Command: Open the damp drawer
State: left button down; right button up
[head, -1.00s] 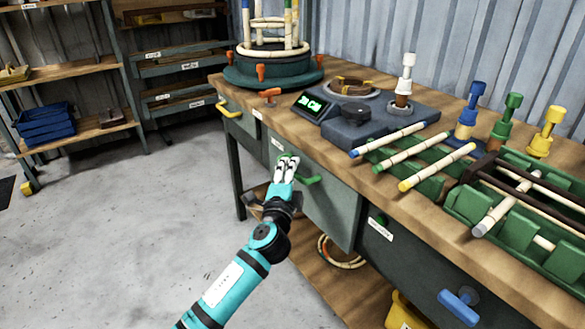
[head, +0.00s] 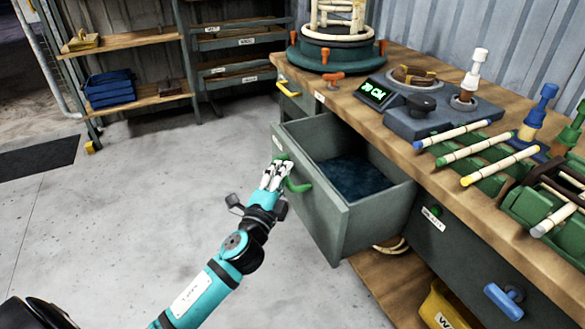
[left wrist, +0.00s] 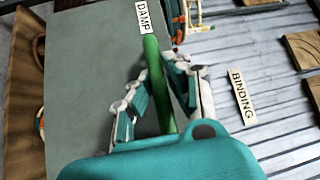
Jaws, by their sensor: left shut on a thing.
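The damp drawer (head: 325,215) is a grey-green drawer pulled well out of the workbench, with dark blue material lying inside it. Its green handle (head: 298,187) is on the front panel, and the handle also shows in the left wrist view (left wrist: 158,85) below a DAMP label (left wrist: 143,17). My left gripper (head: 274,174) is shut on the green handle, with its fingers on both sides of the bar in the left wrist view (left wrist: 160,95). My right gripper is not in view.
The workbench (head: 400,125) holds a scale-like device (head: 440,118), several rods and a green rack. A yellow-handled drawer (head: 290,95) is to the left, a blue-handled drawer (head: 460,255) to the right. The grey floor (head: 120,220) in front is clear.

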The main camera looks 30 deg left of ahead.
pick_arm(q)
jog(key=shift+s+f, duration=0.1)
jog(key=shift+f, duration=0.2)
jog(key=c, duration=1.5)
grip_release()
jog(key=shift+o, duration=1.1)
jog(key=shift+r, duration=0.15)
jog(key=s+d+f, duration=0.1)
jog(key=s, duration=1)
jog(key=shift+s+d+f, duration=0.3)
jog(key=shift+s, duration=0.1)
